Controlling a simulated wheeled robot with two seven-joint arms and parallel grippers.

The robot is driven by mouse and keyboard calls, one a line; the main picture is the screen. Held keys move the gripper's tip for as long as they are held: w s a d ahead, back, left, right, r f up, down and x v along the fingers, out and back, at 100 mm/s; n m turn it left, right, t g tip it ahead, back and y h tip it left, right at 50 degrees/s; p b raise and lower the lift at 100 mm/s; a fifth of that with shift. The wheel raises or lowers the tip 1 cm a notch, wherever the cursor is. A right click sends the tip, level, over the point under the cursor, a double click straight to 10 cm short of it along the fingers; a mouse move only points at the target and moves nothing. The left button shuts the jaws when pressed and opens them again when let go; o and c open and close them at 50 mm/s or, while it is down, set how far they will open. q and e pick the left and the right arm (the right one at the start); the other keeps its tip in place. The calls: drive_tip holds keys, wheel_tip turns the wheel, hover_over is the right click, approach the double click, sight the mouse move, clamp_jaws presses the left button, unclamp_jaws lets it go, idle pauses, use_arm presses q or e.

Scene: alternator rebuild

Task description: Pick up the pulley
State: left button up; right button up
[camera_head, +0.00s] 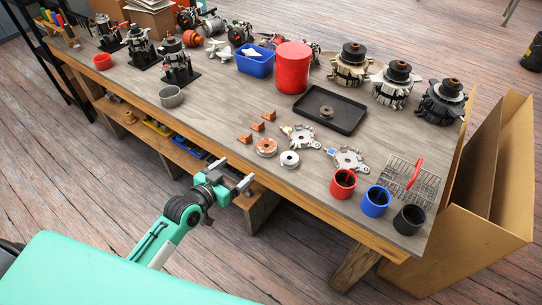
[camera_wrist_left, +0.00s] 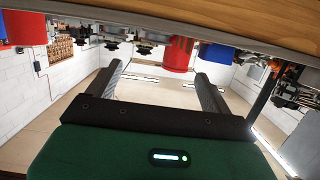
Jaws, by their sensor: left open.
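My left gripper (camera_head: 238,170) is open and empty, off the table's front edge and apart from everything on it. Its two fingers also show in the left wrist view (camera_wrist_left: 158,70), with nothing between them. Several small round parts could be the pulley, and I cannot tell which: a silver ring-shaped part (camera_head: 289,158), a copper-coloured ring (camera_head: 266,147), and a small brownish round part (camera_head: 326,112) in the black tray (camera_head: 345,124). All lie to the right of and beyond my left gripper. My right gripper is not in view.
The wooden table (camera_head: 215,125) has a front edge beside my left gripper. Flat metal end plates (camera_head: 349,158), red (camera_head: 343,184), blue (camera_head: 376,201) and black cups (camera_head: 409,220), and a wire basket (camera_head: 425,180) stand at right. A large red canister (camera_head: 293,68) stands farther back.

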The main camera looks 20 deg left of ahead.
use_arm(q)
drive_tip(key=r, duration=0.1)
approach(263, 149)
drive_tip(key=w, duration=0.3)
drive_tip(key=shift+w+d+p, duration=0.4)
drive_tip(key=shift+d, duration=0.2)
drive_tip(key=shift+w+d+f, duration=0.25)
drive_tip(key=shift+w, duration=0.4)
drive_tip(key=x, duration=0.4)
drive_tip(key=shift+f+p, duration=0.3)
drive_tip(key=shift+p, duration=0.1)
drive_tip(key=c, duration=1.2)
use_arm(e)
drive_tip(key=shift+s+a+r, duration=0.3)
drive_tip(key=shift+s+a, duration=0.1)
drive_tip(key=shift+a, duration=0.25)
